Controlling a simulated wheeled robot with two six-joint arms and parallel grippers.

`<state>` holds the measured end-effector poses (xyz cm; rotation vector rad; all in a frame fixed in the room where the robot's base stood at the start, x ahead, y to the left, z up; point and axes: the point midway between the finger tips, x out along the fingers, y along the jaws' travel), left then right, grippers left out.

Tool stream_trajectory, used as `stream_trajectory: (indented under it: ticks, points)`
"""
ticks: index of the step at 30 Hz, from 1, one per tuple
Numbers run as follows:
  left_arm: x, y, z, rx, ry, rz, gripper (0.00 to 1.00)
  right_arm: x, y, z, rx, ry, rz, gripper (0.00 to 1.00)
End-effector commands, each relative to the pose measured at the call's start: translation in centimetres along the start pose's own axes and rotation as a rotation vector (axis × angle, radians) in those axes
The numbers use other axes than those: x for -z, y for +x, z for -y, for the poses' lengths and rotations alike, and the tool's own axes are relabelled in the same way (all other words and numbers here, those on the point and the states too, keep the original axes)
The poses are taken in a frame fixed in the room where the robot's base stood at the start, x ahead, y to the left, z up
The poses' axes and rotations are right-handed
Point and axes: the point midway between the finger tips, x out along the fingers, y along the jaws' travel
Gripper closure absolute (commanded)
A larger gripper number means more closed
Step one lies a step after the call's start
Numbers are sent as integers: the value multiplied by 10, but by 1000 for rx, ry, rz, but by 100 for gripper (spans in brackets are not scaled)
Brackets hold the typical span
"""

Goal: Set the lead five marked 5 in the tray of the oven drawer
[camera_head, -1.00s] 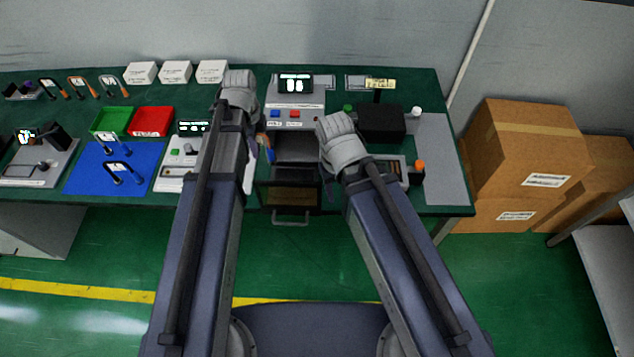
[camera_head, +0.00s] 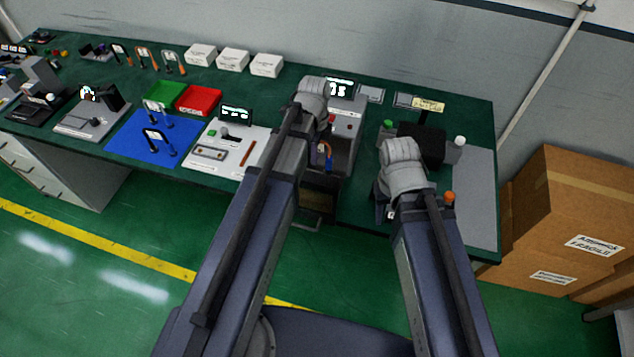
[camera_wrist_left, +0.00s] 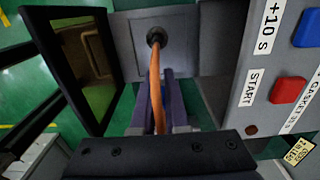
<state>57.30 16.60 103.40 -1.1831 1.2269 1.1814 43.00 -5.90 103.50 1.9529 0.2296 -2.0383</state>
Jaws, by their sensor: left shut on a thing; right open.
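My left gripper (camera_wrist_left: 154,90) is shut on an orange lead (camera_wrist_left: 155,68), which runs up between its fingers to a dark round end over the grey tray floor (camera_wrist_left: 182,55). I cannot tell whether that end touches the tray. Any number on the lead is hidden. The oven drawer (camera_head: 320,192) is pulled out, and its dark windowed front (camera_wrist_left: 75,85) is at the left of the left wrist view. In the head view the held lead (camera_head: 327,160) shows orange and blue at the drawer. My right gripper (camera_head: 384,210) is open, right of the drawer, mostly hidden by its wrist.
The oven panel (camera_wrist_left: 280,80) with its START button stands close right of the left gripper. Other leads stand on the blue mat (camera_head: 125,145) and along the table's back. A black box (camera_head: 420,143) is behind the right gripper. Grey bare surface (camera_head: 475,200) lies at the right.

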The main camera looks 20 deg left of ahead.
Motion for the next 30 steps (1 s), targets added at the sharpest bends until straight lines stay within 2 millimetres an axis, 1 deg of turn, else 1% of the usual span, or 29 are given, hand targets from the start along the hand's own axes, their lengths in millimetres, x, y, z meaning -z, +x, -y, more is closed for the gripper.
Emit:
stream_trajectory:
  ticks: [1, 2, 8, 18, 21, 26, 30]
  points:
    - [0, -8, 0, 0, -2, 0, 100, 0, -8, -1, 0, 0, 0, 50]
    - [0, -7, 0, 0, -3, 0, 100, 0, -7, -1, 0, 0, 0, 50]
    - [0, 7, 0, 0, -3, 0, 100, 0, 7, 1, 0, 0, 0, 50]
    - [0, 57, 0, 0, -3, 0, 100, 3, 56, 5, 0, 2, 0, 50]
    - [0, 61, 0, 0, -3, 0, 100, 4, 61, 6, 0, 2, 0, 50]
    - [0, 60, 0, 0, -3, 0, 100, 4, 60, 6, 0, 2, 0, 50]
    - [0, 71, 0, 0, -3, 0, 100, 4, 71, 7, 0, 2, 0, 50]
